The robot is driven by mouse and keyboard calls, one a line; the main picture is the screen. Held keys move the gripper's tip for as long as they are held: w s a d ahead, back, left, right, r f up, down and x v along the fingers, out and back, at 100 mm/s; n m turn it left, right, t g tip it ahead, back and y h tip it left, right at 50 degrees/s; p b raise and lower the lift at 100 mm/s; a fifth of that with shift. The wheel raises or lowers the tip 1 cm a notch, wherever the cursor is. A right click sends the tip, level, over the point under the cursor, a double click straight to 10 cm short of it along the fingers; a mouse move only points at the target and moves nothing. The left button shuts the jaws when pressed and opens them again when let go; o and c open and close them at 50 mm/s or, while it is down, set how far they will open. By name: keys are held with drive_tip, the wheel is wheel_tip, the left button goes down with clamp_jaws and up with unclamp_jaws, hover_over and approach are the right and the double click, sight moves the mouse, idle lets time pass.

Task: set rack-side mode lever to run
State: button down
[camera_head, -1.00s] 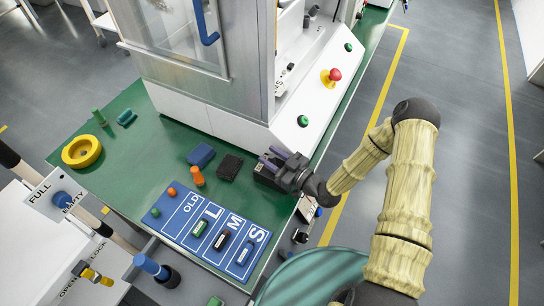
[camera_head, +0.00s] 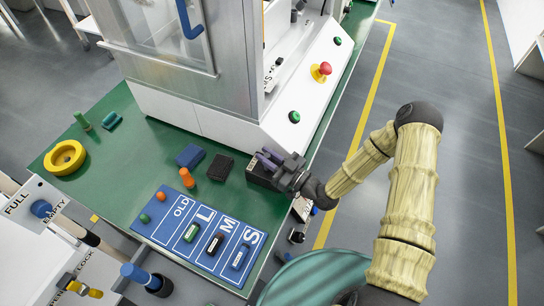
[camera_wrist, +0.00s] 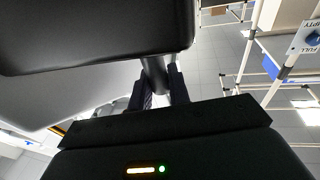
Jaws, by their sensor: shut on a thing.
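The lever (camera_wrist: 155,78) shows in the wrist view as a short dark grey rod coming out from under a large black block (camera_wrist: 95,40). My gripper (camera_wrist: 160,88) is shut on this rod, with one finger on each side. In the head view my gripper (camera_head: 270,160) is at a small black box (camera_head: 258,177) on the green table, near its right edge. The lever is hidden there by my gripper. I see no run label, and I cannot tell which position the lever is in.
The white press housing (camera_head: 310,85) with a red button (camera_head: 321,71) stands just behind my gripper. A blue mat (camera_head: 170,238), an orange peg (camera_head: 187,178) and black and blue blocks lie to the left. A FULL/EMPTY plate (camera_head: 35,203) is at far left.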

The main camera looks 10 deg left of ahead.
drive_tip(key=c, duration=1.4)
unclamp_jaws()
drive_tip(key=shift+o, duration=0.2)
drive_tip(key=shift+d, duration=0.15)
drive_tip(key=b+v, duration=0.2)
drive_tip(key=v, duration=1.5)
drive_tip(key=shift+d, duration=0.1)
